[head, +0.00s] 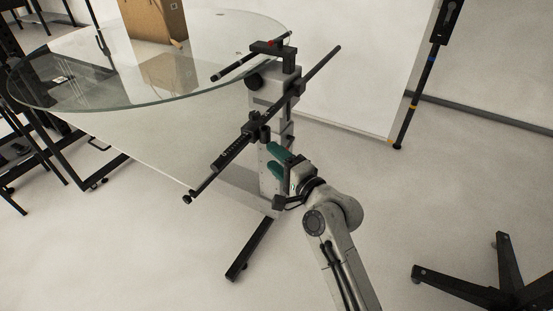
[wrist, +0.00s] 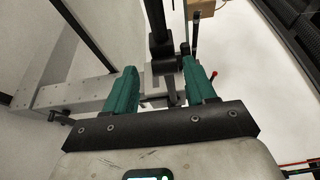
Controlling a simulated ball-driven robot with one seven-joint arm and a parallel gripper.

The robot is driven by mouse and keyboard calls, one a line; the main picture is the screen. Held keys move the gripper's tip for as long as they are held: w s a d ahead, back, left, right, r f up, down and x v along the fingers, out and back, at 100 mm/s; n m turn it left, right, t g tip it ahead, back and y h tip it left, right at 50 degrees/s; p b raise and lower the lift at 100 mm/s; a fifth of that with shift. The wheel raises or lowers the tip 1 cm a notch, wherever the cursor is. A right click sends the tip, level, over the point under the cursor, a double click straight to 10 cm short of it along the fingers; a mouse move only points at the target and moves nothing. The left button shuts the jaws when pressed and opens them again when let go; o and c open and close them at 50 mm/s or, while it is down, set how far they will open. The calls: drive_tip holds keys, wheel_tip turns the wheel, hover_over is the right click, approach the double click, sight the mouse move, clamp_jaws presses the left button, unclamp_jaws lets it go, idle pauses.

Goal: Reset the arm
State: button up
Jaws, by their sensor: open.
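My gripper (head: 281,163) is at the end of my arm, low in front of the grey stand column in the head view. Its two green fingers show in the wrist view (wrist: 162,92), spread apart with nothing held between them. Behind the gap is part of the stand, a black post (wrist: 157,30) with grey metal below it. In the head view my arm reaches up from the bottom edge and bends at the elbow. Whether the fingers touch the stand cannot be told.
The stand (head: 272,95) carries a long black bar across its top. A black leg base (head: 495,275) is at lower right. The pale floor between is clear.

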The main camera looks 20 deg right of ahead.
idle(0.4)
drive_tip(key=s+f+n+g+p, duration=0.2)
drive_tip(key=s+f+n+g, duration=0.25)
drive_tip(key=s, duration=0.45)
drive_tip(key=s+f+n+g+p, duration=0.2)
drive_tip(key=s+f+n+g, duration=0.3)
drive_tip(key=s, duration=0.3)
drive_tip(key=s+d+f+n+g+h+p, duration=0.1)
drive_tip(key=s+d+n+g+h, duration=0.1)
drive_tip(key=s, duration=0.9)
drive_tip(key=s+d+f+n+g+h+p, duration=0.1)
drive_tip(key=s+g, duration=0.4)
drive_tip(key=s, duration=0.6)
drive_tip(key=shift+s+d+f+n+h, duration=0.15)
drive_tip(key=shift+d+f+n+h, duration=0.15)
drive_tip(key=shift+d+n+h, duration=0.55)
drive_tip(key=shift+o, duration=0.2)
drive_tip(key=shift+n+y, duration=0.25)
drive_tip(key=shift+n, duration=0.15)
